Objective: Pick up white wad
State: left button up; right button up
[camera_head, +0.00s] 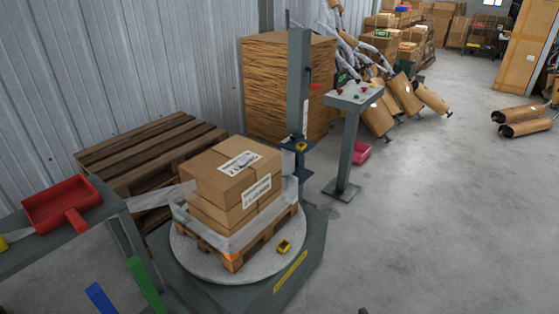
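I cannot make out a separate white wad. The nearest match is whitish translucent film (162,196), which stretches from the left bench to a stack of cardboard boxes (215,172) and wraps around its lower part. The boxes sit on a small wooden pallet (233,262) on a round turntable (205,270). Neither of my grippers can be clearly identified in the head view.
A bench (45,238) at left holds a red dustpan-like tray (62,205). Blue (100,297) and green (147,285) bars show below it. A control stand (349,140) rises behind the turntable. Bare floor (440,220) is clear at right.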

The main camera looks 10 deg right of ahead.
aim_at(243, 161)
jog(key=i+l+u, duration=0.1)
jog(key=i+l, duration=0.2)
jog(key=i+l+u, duration=0.15)
jog(key=i+l, duration=0.25)
jog(key=i+l+u, duration=0.1)
jog(key=i+l, duration=0.25)
jog(key=i+l+u, duration=0.15)
jog(key=i+l, duration=0.15)
jog(key=l, duration=0.15)
jog(key=i+l+u, duration=0.1)
jog(key=i+l, duration=0.2)
jog(key=l, duration=0.15)
jog(key=i+l+u, duration=0.1)
jog(key=i+l, duration=0.2)
jog(key=l, duration=0.15)
